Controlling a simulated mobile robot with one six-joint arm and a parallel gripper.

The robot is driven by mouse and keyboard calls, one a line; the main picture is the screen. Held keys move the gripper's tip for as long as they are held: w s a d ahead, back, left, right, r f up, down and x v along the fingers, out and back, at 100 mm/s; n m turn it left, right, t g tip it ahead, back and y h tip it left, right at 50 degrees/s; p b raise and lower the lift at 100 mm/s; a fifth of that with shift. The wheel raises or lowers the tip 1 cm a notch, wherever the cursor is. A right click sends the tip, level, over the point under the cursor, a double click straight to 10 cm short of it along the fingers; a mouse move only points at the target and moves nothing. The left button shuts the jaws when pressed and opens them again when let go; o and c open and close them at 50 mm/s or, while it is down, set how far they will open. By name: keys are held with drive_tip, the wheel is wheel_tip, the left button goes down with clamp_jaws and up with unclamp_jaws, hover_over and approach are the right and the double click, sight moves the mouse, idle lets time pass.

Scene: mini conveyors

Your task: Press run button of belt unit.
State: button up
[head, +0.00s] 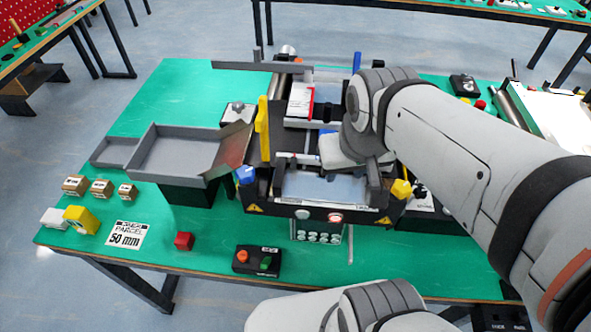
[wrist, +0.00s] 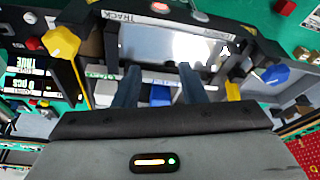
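The belt unit (head: 262,190) stands in the middle of the green table, with a pale shiny belt (head: 325,187) that also shows in the wrist view (wrist: 150,42). Its front face carries a whitish round light or button (head: 302,214) and a reddish one (head: 335,217). A small black control box (head: 240,267) near the front table edge has an orange button (head: 242,256) and a green button (head: 265,262); its label is too small to read. My gripper (wrist: 158,72) is open and empty over the belt unit, apart from the control box. My arm hides part of the unit.
A grey tray (head: 150,128) with a chute stands left of the unit. Small boxes (head: 101,188), a yellow block (head: 81,219), a parcel sign (head: 127,235) and a red cube (head: 184,241) lie at the left front. Yellow (head: 401,189) and blue (head: 245,174) knobs flank the unit.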

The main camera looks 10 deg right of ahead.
clamp_jaws()
idle(1.3)
